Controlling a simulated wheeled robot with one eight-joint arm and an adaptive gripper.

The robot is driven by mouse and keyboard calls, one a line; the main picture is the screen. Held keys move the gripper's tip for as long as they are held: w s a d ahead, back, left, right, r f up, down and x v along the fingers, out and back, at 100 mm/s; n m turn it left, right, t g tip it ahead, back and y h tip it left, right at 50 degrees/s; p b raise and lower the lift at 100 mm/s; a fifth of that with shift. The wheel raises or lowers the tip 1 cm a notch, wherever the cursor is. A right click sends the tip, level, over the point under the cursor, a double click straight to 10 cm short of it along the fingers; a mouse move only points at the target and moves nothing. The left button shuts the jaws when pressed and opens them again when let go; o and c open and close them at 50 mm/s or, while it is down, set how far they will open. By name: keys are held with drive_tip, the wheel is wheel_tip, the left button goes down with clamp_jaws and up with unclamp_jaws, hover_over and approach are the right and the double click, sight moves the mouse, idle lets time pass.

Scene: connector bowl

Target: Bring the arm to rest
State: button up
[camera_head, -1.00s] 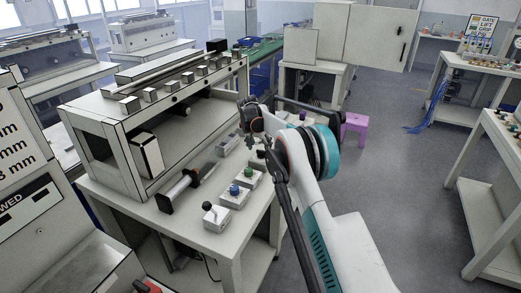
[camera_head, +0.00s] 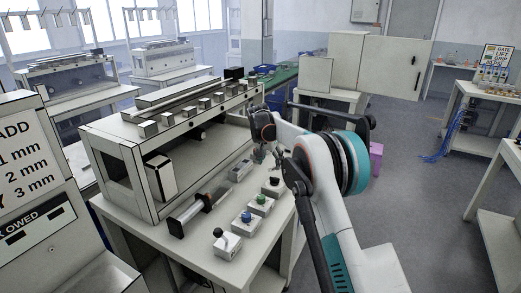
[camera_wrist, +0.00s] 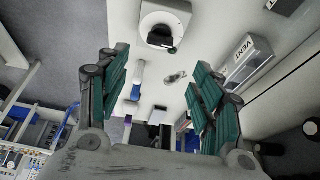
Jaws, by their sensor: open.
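My gripper (camera_wrist: 158,100) is open in the wrist view, its two green-padded fingers wide apart with nothing between them. Past the fingers, the wrist view shows a pale surface with a round black knob (camera_wrist: 162,37) on a white base and a box marked VENT (camera_wrist: 248,60). In the head view my arm reaches up from the lower right and bends over the right side of the workbench (camera_head: 185,258). The gripper end (camera_head: 262,153) is small there and partly hidden by the arm, above the bench's right edge.
Control boxes with a lever (camera_head: 227,243), a blue button (camera_head: 246,220) and a green button (camera_head: 262,203) line the bench's front right. A framed machine (camera_head: 125,160) stands behind them. A purple stool (camera_head: 376,158) is partly behind my arm. Open floor (camera_head: 425,200) lies to the right.

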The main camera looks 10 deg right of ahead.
drive_tip(key=s+d+r+n, duration=0.2)
drive_tip(key=s+r, duration=0.9)
drive_tip(key=r, duration=0.2)
drive_tip(key=s+r+n+t+y, duration=0.1)
drive_tip(key=s+r, duration=0.3)
drive_tip(key=s, duration=0.4)
drive_tip(key=s+r+n+t, duration=0.1)
drive_tip(key=s+r, duration=0.2)
drive_tip(key=s, duration=0.5)
drive_tip(key=s+f+n, duration=0.1)
drive_tip(key=s+f, duration=0.2)
drive_tip(key=s, duration=0.7)
drive_tip(key=s+f+n+t+y, duration=0.1)
drive_tip(key=s+f, duration=0.1)
drive_tip(key=s, duration=0.7)
drive_tip(key=s+d+f+n, duration=0.1)
drive_tip(key=s+f, duration=0.2)
drive_tip(key=s, duration=0.7)
drive_tip(key=shift+s+f+t+y, duration=0.3)
